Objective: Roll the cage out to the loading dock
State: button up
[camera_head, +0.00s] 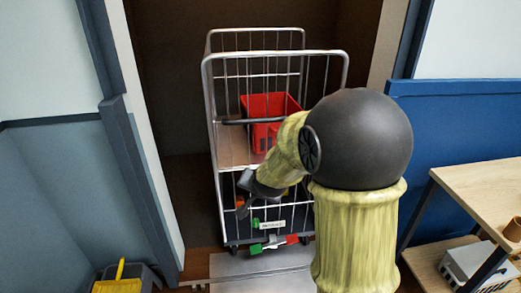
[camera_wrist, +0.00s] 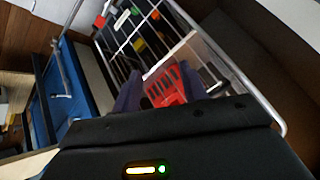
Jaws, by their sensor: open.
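The cage (camera_head: 275,53) is a tall silver wire cage on castors, standing upright in a dark doorway recess. A red basket (camera_head: 268,105) sits inside it, and a dark horizontal bar (camera_head: 245,121) crosses its near side. Low on the near side are a white label (camera_head: 270,224) and green and red tabs. My gripper (camera_head: 243,204) is open in front of the near side, below the bar; I cannot tell whether it touches the wires. In the wrist view the cage wires (camera_wrist: 235,75) appear tilted beyond the fingers (camera_wrist: 162,88), with the red basket behind. My arm hides the cage's right part.
Door frame posts stand close on both sides (camera_head: 139,180). A pale metal plate (camera_head: 250,266) lies on the floor before the cage. A wooden table (camera_head: 480,185) is at right, and a dark bin with a yellow item (camera_head: 118,280) is at lower left.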

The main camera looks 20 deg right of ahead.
jog(key=s+f+n+g, duration=0.2)
jog(key=s+n+g, duration=0.1)
jog(key=s, duration=0.7)
jog(key=s+f+n+g, duration=0.2)
jog(key=s+n+g, duration=0.1)
jog(key=s, duration=0.7)
jog(key=shift+s+d+n, duration=0.25)
jog(key=shift+s+n, duration=0.15)
jog(key=shift+n, duration=0.2)
jog(key=shift+f, duration=0.15)
jog(key=shift+c, duration=0.7)
